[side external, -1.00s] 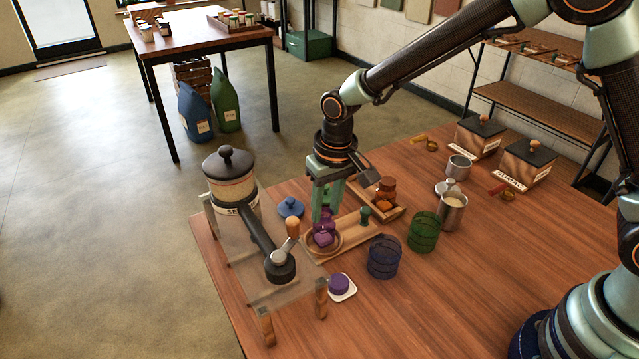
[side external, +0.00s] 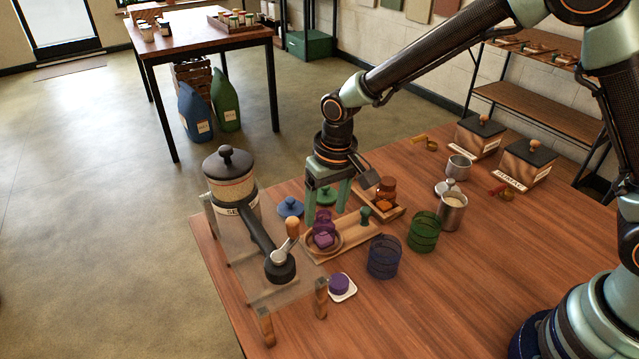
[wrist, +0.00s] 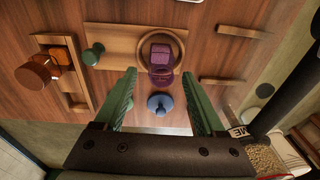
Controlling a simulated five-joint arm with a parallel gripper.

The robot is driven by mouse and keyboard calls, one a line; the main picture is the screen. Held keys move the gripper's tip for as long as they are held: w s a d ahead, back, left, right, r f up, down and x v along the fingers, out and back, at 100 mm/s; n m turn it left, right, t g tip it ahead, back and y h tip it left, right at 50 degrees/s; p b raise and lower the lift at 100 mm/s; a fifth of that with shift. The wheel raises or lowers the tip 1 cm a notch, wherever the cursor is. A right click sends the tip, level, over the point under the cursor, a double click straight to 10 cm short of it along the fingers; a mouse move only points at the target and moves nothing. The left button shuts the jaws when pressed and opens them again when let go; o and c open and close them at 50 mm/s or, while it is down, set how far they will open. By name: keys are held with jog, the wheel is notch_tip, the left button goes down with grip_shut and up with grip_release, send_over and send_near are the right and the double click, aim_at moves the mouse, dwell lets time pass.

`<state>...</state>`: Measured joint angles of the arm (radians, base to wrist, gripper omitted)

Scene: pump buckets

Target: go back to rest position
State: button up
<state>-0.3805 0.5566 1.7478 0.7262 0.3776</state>
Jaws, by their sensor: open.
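My gripper (side external: 327,204) is open and empty, pointing down just above the wooden tray (side external: 362,233). In the wrist view its two green fingers (wrist: 160,104) stand wide apart. A purple object (side external: 323,231) sits in the round recess at the tray's near end, below and between the fingers. It also shows in the wrist view (wrist: 161,58), beyond the fingertips. A dark green knobbed piece (side external: 365,215) stands at the tray's other end. A blue knobbed lid (side external: 290,207) lies on the table beside the tray.
A hopper stand with a lever (side external: 262,235) is close on the left. Blue (side external: 384,257) and green (side external: 423,232) mesh baskets stand to the right. A metal cup (side external: 452,211) and lidded boxes (side external: 528,162) stand farther right.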

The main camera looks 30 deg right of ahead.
jog(key=shift+r, duration=3.5)
jog(key=s+d+r+t, duration=0.2)
jog(key=s+d+r, duration=0.3)
jog(key=s+d, duration=0.2)
jog(key=s+d+r+t, duration=0.2)
jog(key=s+d+r, duration=0.3)
jog(key=d, duration=0.5)
jog(key=shift+s+r, duration=0.3)
jog(key=shift+s, duration=0.85)
